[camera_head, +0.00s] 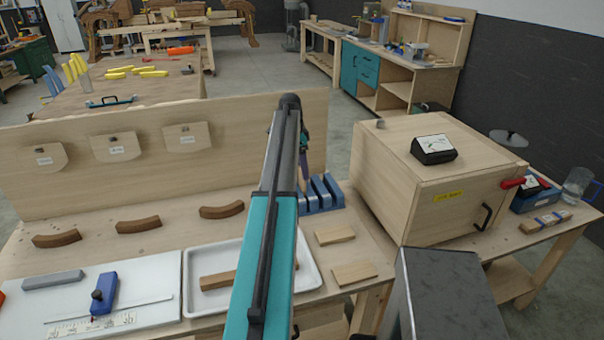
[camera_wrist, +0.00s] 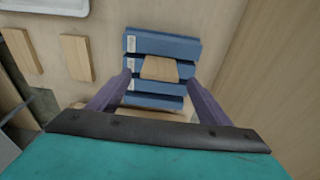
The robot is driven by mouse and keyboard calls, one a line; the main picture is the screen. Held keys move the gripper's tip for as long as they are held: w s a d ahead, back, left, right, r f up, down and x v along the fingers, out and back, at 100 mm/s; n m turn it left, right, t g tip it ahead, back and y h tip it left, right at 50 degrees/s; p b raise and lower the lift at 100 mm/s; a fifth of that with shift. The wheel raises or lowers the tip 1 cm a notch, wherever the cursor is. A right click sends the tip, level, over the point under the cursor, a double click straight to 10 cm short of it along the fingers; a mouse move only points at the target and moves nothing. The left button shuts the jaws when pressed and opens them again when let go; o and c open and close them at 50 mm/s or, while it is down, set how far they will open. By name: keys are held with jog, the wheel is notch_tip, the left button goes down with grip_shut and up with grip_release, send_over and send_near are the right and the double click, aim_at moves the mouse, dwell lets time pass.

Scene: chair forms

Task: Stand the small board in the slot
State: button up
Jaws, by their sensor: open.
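The blue slotted rack (camera_head: 325,194) stands on the bench left of the big wooden box. In the wrist view the rack (camera_wrist: 185,46) shows several parallel blue ridges. A small wooden board (camera_wrist: 160,68) is at the middle of the rack and looks upright among the ridges, its face showing; how deep it sits is hidden. My gripper (camera_wrist: 159,80) is open, with one purple finger on each side of the board and apparent gaps to it. In the head view my gripper (camera_head: 303,160) is above the rack, partly hidden by my arm.
Two flat wooden boards (camera_head: 335,235) (camera_head: 353,273) lie on the bench in front of the rack. The big wooden box (camera_head: 400,190) stands close on the right. A wooden back panel (camera_head: 85,190) rises behind. A white tray (camera_head: 310,270) lies front left.

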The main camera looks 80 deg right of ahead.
notch_tip(320, 180, up, 10)
jog(key=w+b, duration=0.1)
jog(key=b, duration=0.2)
jog(key=shift+w+a, duration=0.2)
jog(key=shift+a, duration=0.1)
dwell(0.4)
